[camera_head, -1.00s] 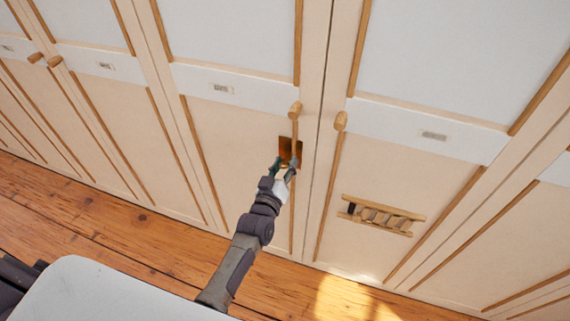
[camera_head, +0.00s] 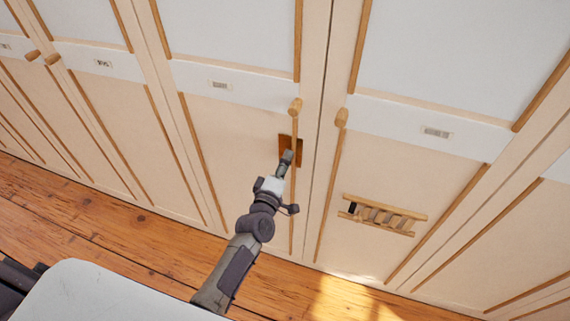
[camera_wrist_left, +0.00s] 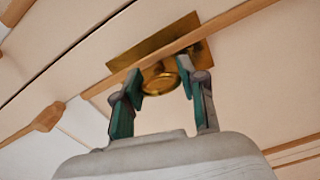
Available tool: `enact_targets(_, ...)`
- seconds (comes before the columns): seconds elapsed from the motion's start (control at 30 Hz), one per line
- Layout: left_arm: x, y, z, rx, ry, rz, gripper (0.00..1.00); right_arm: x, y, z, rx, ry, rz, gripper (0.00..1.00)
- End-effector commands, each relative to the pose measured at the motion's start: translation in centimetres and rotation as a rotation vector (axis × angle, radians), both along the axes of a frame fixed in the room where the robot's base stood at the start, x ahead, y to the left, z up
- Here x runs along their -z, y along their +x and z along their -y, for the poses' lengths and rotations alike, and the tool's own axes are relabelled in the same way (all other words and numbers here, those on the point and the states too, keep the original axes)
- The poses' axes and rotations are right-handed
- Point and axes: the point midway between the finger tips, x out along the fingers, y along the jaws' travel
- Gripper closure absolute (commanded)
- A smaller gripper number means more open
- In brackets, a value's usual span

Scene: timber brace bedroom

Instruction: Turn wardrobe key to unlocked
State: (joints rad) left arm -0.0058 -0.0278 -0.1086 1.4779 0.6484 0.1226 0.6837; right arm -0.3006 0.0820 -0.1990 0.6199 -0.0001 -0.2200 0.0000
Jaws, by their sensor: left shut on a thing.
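The brass lock plate (camera_head: 284,141) sits on the wardrobe door (camera_head: 235,140), below a wooden knob. It also shows in the left wrist view (camera_wrist_left: 172,37), partly crossed by a wooden strip. The brass key (camera_wrist_left: 157,83), with a rounded bow, stands out in front of the plate. My left gripper (camera_head: 287,158) is at the plate, and its two green-lined fingers (camera_wrist_left: 161,82) flank the key bow in the wrist view, shut on it. In the head view the fingers hide the key. The keyhole is hidden. My right gripper is not in view.
Wooden knobs (camera_head: 296,105) and (camera_head: 341,117) stand out near the door seam, close above the gripper. A slatted wooden piece (camera_head: 383,215) is on the door to the right. Raised wooden strips edge the panels. The wooden floor (camera_head: 120,240) in front looks clear.

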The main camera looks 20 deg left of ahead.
Motion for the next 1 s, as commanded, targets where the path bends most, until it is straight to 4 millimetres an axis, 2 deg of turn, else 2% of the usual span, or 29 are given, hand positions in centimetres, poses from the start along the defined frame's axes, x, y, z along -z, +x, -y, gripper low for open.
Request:
enact_targets(0.4, 0.02, 0.00, -0.05, -0.001, -0.200, -0.007, 0.94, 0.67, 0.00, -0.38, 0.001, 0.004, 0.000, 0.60)
enact_targets(0.97, 0.00, 0.00, -0.04, -0.001, -0.232, -0.008, 0.94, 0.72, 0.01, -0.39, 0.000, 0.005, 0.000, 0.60)
enact_targets(1.0, 0.00, 0.00, -0.04, -0.001, -0.232, -0.008, 0.57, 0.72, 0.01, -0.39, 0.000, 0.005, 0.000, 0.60)
